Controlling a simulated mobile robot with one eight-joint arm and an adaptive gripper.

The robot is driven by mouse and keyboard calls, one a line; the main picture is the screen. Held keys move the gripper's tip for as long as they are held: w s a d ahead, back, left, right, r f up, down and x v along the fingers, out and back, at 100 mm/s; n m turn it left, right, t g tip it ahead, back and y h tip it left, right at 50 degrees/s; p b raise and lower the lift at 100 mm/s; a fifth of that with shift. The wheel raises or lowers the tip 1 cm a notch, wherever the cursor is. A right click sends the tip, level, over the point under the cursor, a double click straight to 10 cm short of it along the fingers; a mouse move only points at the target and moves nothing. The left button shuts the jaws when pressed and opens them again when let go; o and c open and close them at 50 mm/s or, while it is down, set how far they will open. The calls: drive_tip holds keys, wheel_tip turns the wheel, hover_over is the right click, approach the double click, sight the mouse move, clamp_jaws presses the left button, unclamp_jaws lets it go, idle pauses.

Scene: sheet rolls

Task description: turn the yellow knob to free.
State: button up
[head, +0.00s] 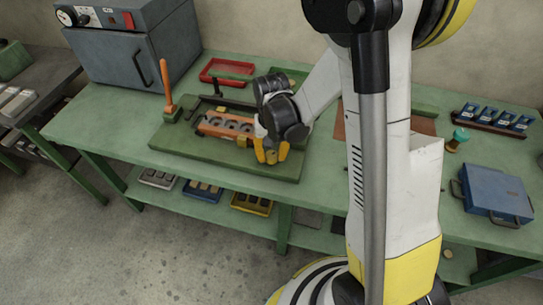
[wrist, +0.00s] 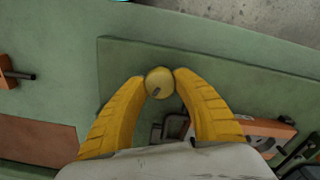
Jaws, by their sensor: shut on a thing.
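The yellow knob (wrist: 159,82) is a small round knob on the green base plate (wrist: 240,70), with a dark mark on its face. In the wrist view my gripper (wrist: 159,84) has its two yellow fingers on either side of the knob, shut on it. In the head view my gripper (head: 271,155) points down at the front right part of the green base plate (head: 190,150), and the knob is hard to make out between the fingers. An orange block with round openings (head: 226,126) sits on the plate, left of my gripper. The wording of any knob setting is not legible.
An upright orange lever (head: 166,76) stands at the plate's left. A grey oven (head: 135,50) is at the back left, a red tray (head: 226,70) behind the plate. A blue case (head: 494,193) and blue items in a rack (head: 496,117) lie right. The bench front edge is clear.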

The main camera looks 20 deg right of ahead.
sight(271, 155)
drive_tip(key=n+b, duration=0.1)
drive_tip(key=n, duration=0.6)
drive_tip(key=n+b, duration=0.1)
drive_tip(key=n, duration=0.5)
drive_tip(key=shift+n, duration=0.3)
idle(0.3)
drive_tip(key=o, duration=1.2)
wheel_tip(271, 155, up, 12)
